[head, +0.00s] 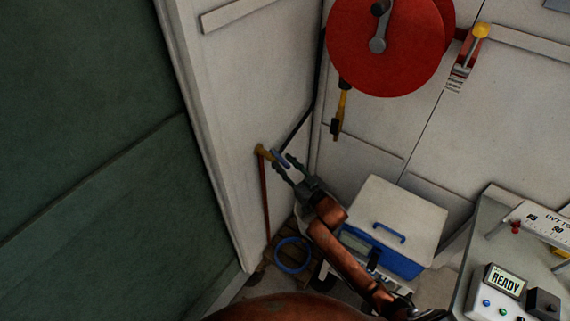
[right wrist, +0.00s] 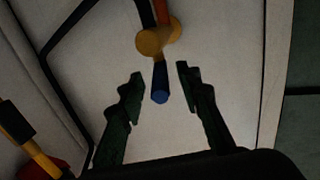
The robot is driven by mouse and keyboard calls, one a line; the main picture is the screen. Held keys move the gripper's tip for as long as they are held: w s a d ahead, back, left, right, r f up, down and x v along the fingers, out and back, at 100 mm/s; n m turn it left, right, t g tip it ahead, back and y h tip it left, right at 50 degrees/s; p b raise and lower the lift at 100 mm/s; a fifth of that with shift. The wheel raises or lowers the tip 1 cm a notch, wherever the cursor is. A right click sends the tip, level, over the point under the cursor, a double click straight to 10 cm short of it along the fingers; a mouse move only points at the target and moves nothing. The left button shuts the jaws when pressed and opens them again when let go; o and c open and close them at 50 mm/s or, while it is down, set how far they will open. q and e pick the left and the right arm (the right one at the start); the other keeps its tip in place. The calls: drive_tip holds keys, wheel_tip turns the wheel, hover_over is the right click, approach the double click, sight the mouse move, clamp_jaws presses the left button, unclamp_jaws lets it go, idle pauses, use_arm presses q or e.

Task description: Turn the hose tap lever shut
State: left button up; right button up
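The hose tap has a brass-yellow body (head: 263,153) on the white wall panel, and it shows at the top of the right wrist view (right wrist: 158,39). Its blue lever (right wrist: 159,96) sticks out from the body towards my right gripper (right wrist: 160,82). The lever also shows in the head view (head: 279,157). My right gripper (head: 285,162) is open, with its dark green fingers either side of the lever's end. In the right wrist view there is a gap on both sides, and I see no contact. My left gripper is not in view.
A copper pipe (head: 266,205) runs down from the tap, and a black hose (head: 297,128) leads towards the red reel (head: 384,45). A blue box with a white lid (head: 395,220) stands right of my right arm. A blue ring (head: 293,255) lies on a wooden pallet below.

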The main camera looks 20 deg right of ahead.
clamp_jaws()
idle(0.3)
idle(0.3)
